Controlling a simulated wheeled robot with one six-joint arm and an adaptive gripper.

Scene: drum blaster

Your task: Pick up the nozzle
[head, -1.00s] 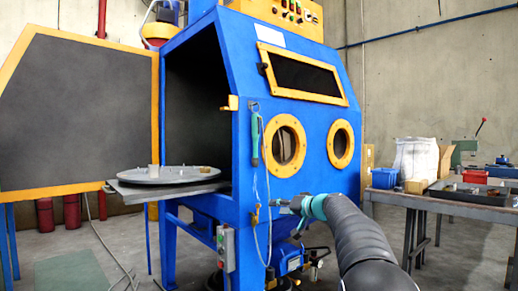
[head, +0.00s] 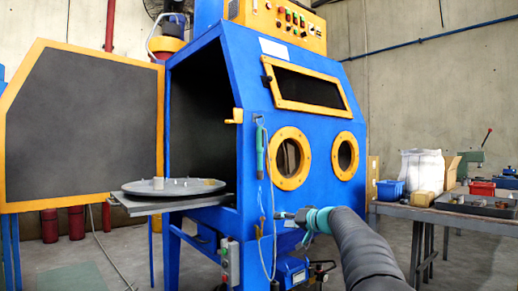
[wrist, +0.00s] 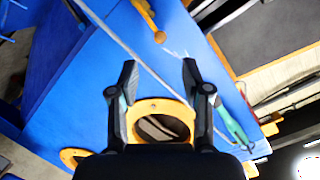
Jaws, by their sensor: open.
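A small yellow-brass piece (head: 262,222), which looks like the nozzle, hangs low on the blue cabinet's front, beside a pale hose. A yellow piece (wrist: 150,20) at the top of the wrist view seems to be the same one. My gripper (head: 284,215) is just right of it in the head view, in front of the cabinet below the round ports. In the wrist view my gripper (wrist: 159,70) has its two black fingers wide apart with nothing held between them. The yellow piece is beyond the fingertips, and no contact shows.
A teal-handled tool (head: 260,152) hangs on the cabinet (head: 222,78) above the brass piece. The cabinet's door (head: 80,125) stands open, with a round turntable (head: 195,188) extended on the left. A workbench (head: 430,212) with bins stands at the right.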

